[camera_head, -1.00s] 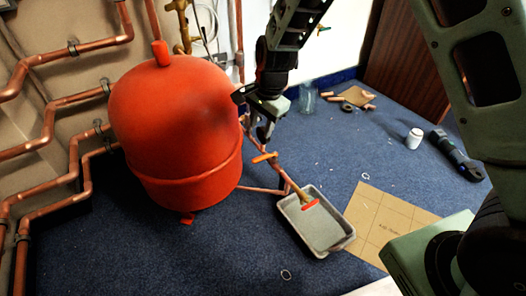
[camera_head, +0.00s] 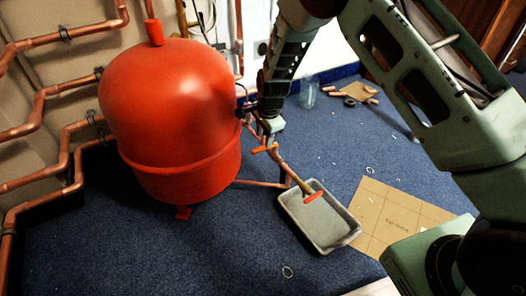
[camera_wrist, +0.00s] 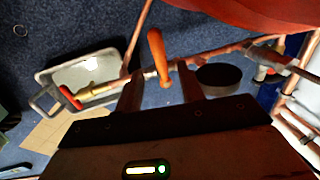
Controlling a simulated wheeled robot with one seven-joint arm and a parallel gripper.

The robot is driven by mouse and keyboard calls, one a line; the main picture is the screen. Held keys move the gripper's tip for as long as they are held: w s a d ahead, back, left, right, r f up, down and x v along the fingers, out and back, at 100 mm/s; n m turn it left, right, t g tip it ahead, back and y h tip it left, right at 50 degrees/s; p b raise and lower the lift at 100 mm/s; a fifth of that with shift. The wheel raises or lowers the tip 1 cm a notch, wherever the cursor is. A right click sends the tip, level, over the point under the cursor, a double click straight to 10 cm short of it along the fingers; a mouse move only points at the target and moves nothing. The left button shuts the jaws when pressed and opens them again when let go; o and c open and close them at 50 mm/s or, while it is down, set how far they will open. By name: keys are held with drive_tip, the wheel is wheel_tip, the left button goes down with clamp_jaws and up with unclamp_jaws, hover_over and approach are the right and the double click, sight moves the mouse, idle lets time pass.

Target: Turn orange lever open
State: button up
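The orange lever (camera_head: 264,149) sits on a copper pipe just right of the red tank, above the floor. In the wrist view the orange lever (camera_wrist: 157,52) points up the picture, its lower end near the gap between my fingertips. My gripper (camera_wrist: 160,84) is open, one finger to each side of the lever's lower end, with no visible contact. In the head view my gripper (camera_head: 270,132) is directly above the lever, pointing down. The valve body beneath the lever is mostly hidden.
The red tank (camera_head: 170,110) stands close left of my gripper. A grey tray (camera_head: 330,238) lies on the floor below a brass pipe end with a red handle (camera_head: 313,197). Cardboard (camera_head: 385,220) lies to its right. Copper pipes line the left wall.

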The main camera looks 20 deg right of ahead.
sight(263, 146)
drive_tip(key=shift+w+a+f+b, duration=0.15)
drive_tip(key=shift+f+b, duration=0.15)
drive_tip(key=shift+f, duration=0.45)
drive_tip(key=shift+w+d+f+b, duration=0.15)
drive_tip(key=shift+f+b, duration=0.2)
drive_tip(key=shift+f, duration=0.45)
drive_tip(key=shift+w+a+f+b, duration=0.15)
drive_tip(key=shift+f+b, duration=0.15)
drive_tip(key=shift+f, duration=0.45)
clamp_jaws()
